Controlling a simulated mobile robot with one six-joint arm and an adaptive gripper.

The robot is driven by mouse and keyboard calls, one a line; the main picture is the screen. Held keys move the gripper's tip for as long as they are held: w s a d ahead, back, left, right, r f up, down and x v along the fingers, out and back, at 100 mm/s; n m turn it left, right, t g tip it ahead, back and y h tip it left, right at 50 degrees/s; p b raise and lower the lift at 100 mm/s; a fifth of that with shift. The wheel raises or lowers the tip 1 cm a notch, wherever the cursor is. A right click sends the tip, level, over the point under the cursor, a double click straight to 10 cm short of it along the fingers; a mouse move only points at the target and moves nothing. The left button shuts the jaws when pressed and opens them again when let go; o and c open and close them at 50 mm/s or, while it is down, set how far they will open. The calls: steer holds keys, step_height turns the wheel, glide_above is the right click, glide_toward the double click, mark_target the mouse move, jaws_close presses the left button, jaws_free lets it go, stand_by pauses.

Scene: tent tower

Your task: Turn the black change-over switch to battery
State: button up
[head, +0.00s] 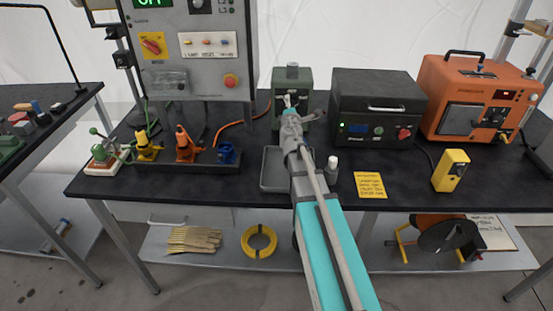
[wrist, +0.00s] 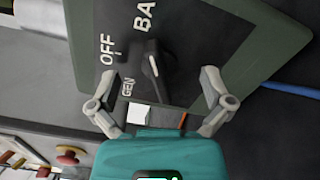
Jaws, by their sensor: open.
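The change-over switch is on a green box (head: 306,82) at the back middle of the table. In the wrist view its dark face panel (wrist: 205,40) carries the labels OFF, GEN and part of a word starting BA. The black switch lever (wrist: 153,68) stands out from that panel, with a pale line along it. I cannot tell surely which label it points to. My gripper (wrist: 160,82) is open, its two grey fingers on either side of the lever and apart from it. In the head view my gripper (head: 290,108) is in front of the box and covers the switch.
A black power unit (head: 375,95) and an orange generator (head: 470,100) stand to the right. A grey tray (head: 272,170), a small white-capped bottle (head: 332,168) and a yellow note (head: 370,185) lie near my arm. A control panel (head: 205,75) rises at the left.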

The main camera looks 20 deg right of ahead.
steer(key=n, duration=0.3)
steer(key=shift+n, duration=2.4)
